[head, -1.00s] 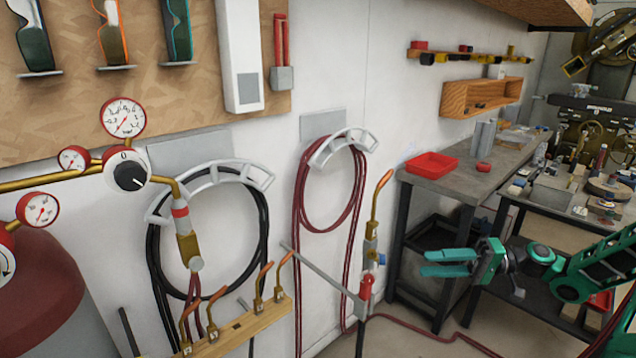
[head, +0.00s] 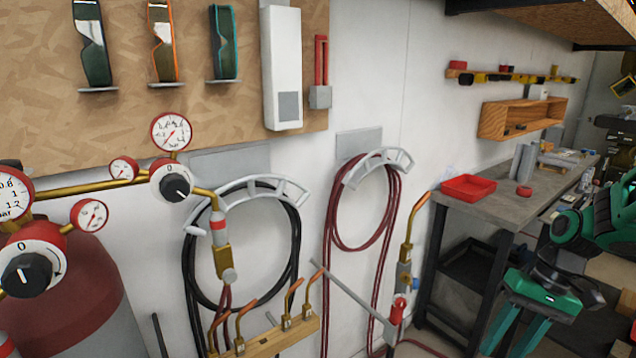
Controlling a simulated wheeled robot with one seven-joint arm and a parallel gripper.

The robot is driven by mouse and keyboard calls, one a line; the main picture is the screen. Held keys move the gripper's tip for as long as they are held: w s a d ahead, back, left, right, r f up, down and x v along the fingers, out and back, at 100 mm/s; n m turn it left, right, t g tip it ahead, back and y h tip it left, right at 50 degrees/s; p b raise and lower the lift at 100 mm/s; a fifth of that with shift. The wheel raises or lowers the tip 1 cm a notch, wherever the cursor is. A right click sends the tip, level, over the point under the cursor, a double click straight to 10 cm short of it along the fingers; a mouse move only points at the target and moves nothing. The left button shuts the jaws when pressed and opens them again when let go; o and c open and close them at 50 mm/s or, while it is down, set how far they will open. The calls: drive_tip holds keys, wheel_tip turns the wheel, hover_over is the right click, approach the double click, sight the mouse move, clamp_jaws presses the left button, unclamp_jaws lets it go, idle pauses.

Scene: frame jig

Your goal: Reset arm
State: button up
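My gripper (head: 508,328) shows at the lower right of the head view, at the end of my teal and dark arm. It points downward, with two teal fingers set apart and a gap between them. Nothing shows between the parts of the fingers in view; the tips run toward the bottom edge. The gripper is in front of the grey workbench's legs and right of the torch on its stand (head: 404,270).
A grey workbench (head: 490,208) with a red tray (head: 468,187) stands behind my arm. Left are hoses on wall hangers (head: 262,190), a wooden torch rack (head: 270,343), gauges (head: 171,131) and a red cylinder (head: 75,300). Safety glasses (head: 163,42) hang on a board.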

drive_tip(key=s+d+r+m+h, duration=0.2)
drive_tip(key=s+r, duration=0.1)
drive_tip(key=s, duration=0.4)
drive_tip(key=s+d+r+m+t+h, duration=0.1)
drive_tip(key=s+r, duration=0.3)
drive_tip(key=s, duration=0.4)
drive_tip(key=shift+s+d+m+h, duration=0.2)
drive_tip(key=shift+d+m+h, duration=0.3)
drive_tip(key=shift+d, duration=0.3)
drive_tip(key=shift+c, duration=1)
